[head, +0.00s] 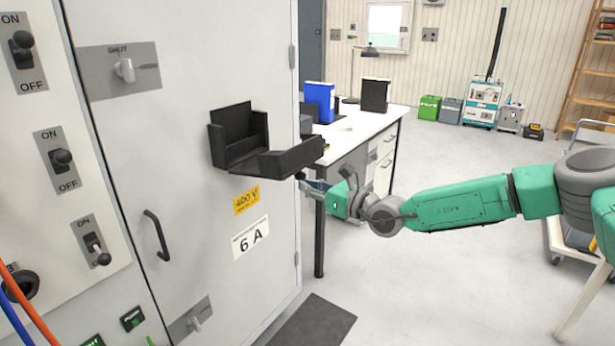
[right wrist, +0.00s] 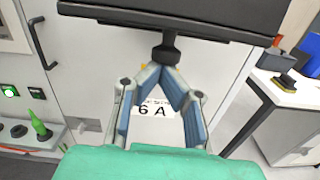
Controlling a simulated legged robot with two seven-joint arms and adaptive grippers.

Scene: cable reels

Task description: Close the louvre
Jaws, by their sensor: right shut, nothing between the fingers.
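The louvre is a black box-shaped frame (head: 240,132) on the grey cabinet door. Its black flap (head: 290,158) stands out from the door, tilted outward, so the louvre is open. In the right wrist view the flap (right wrist: 190,18) spans the top, with a dark knob-like tab (right wrist: 165,48) hanging below it. My right gripper (head: 304,180) is just below the flap's outer end. In the right wrist view its fingertips (right wrist: 166,68) are together, empty, close to the tab; I cannot tell whether they touch it. My left gripper is not in view.
The cabinet door (head: 190,215) has a handle (head: 156,235) and a "6 A" label (head: 250,238). A switch panel (head: 60,160) is at the left. A white table (head: 365,125) with binders stands behind the gripper. The floor at right is mostly open.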

